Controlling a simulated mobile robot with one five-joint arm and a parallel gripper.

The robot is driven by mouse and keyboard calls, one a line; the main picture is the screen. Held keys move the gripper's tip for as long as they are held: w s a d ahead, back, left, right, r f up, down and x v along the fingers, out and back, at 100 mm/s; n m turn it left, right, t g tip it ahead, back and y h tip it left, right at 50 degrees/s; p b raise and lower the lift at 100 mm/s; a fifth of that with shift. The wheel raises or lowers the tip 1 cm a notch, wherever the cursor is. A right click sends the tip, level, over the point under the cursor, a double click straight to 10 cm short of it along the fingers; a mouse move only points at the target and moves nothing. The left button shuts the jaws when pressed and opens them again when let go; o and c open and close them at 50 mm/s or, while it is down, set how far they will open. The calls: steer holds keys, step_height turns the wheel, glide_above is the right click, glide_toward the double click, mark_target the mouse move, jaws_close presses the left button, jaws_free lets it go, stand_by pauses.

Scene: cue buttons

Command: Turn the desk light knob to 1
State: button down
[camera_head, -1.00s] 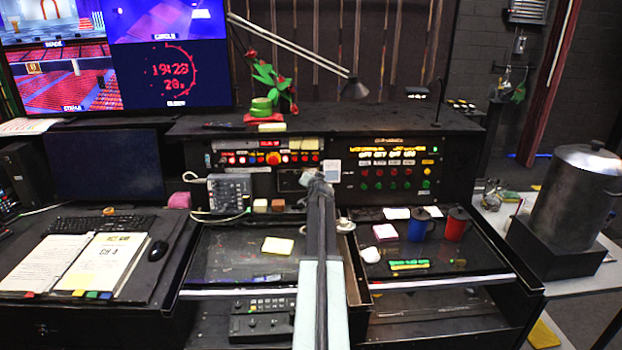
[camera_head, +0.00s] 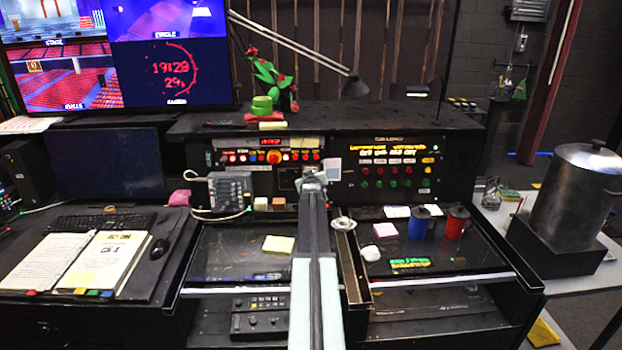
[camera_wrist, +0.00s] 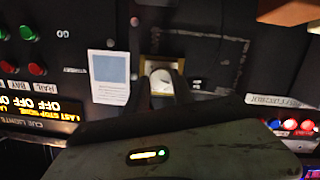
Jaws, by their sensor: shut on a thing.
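The knob (camera_wrist: 161,80) is a small, pale, round knob on a brass-coloured plate, set in the black panel (camera_wrist: 200,62) in the wrist view. The dark fingers of my gripper (camera_wrist: 160,92) stand on both sides of it and are shut on it. In the head view my gripper (camera_head: 312,184) is at the middle of the console front, and it hides the knob there. I cannot read any position marks around the knob.
A white and blue card (camera_wrist: 108,75) is beside the knob. Red and green buttons (camera_head: 395,177) lie to the right and a lit button row (camera_head: 270,157) to the left. A desk lamp (camera_head: 354,86) stands above.

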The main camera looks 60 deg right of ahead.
steer(key=shift+s+f+n, duration=0.1)
steer(key=shift+n, duration=0.5)
steer(key=c, duration=1.1)
jaws_free()
steer(key=shift+d, duration=0.1)
steer(key=shift+s+a+r, duration=0.2)
steer(key=shift+a, duration=0.25)
steer(key=p+v, duration=0.2)
steer(key=v, duration=0.5)
steer(key=shift+w+f, duration=0.1)
